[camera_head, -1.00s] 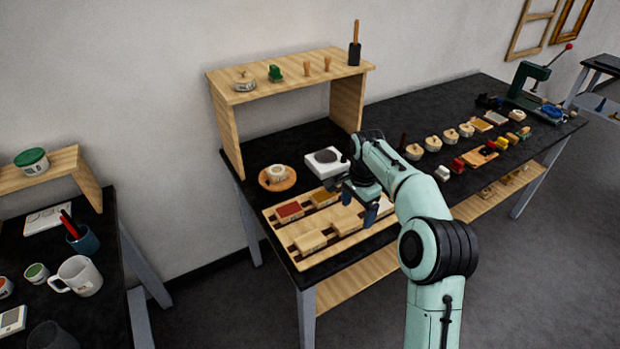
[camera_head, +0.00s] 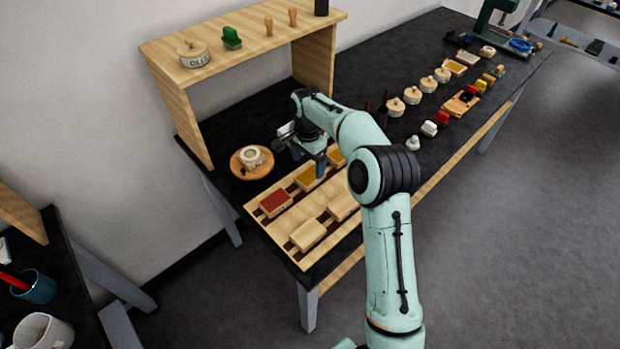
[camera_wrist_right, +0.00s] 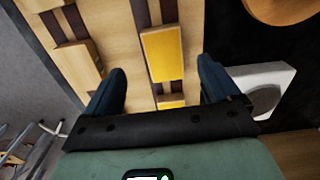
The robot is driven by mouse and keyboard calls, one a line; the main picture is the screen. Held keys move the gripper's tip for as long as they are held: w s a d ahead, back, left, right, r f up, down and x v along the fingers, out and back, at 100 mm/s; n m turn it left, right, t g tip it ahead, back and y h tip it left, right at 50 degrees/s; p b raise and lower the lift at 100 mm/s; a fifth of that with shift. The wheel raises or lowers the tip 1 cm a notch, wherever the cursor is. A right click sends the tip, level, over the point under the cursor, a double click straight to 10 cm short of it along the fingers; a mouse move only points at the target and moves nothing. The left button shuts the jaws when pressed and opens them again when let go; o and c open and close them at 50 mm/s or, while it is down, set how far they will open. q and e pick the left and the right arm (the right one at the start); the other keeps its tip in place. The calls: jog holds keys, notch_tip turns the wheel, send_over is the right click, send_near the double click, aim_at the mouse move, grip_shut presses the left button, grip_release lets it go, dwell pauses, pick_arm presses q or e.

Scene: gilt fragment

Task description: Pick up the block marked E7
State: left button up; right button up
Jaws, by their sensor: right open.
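A slatted wooden tray (camera_head: 264,230) lies on the black bench and holds several blocks. The back row has a red-topped block (camera_head: 275,203), an amber one (camera_head: 305,180) and a yellow one (camera_head: 336,157). The front row has plain wooden blocks (camera_head: 308,235). No E7 marking is legible on any block. My right gripper (camera_head: 308,163) is open over the back row, near the amber block. In the right wrist view, a yellow-topped block (camera_wrist_right: 160,53) lies between and beyond the empty fingers (camera_wrist_right: 161,72), with part of another below. My left gripper is not in view.
A round wooden dish (camera_head: 240,168) with a small pot stands left of the gripper. A wooden shelf (camera_head: 168,102) rises behind it. A white device (camera_wrist_right: 262,86) shows beside the right finger. Small pots and stamps line the bench to the right.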

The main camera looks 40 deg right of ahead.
aim_at(307, 177)
jog(key=shift+w+f, duration=0.2)
jog(key=shift+f, duration=0.95)
notch_tip(307, 177, down, 4)
jog(key=shift+f, duration=0.25)
jog(key=c, duration=1.2)
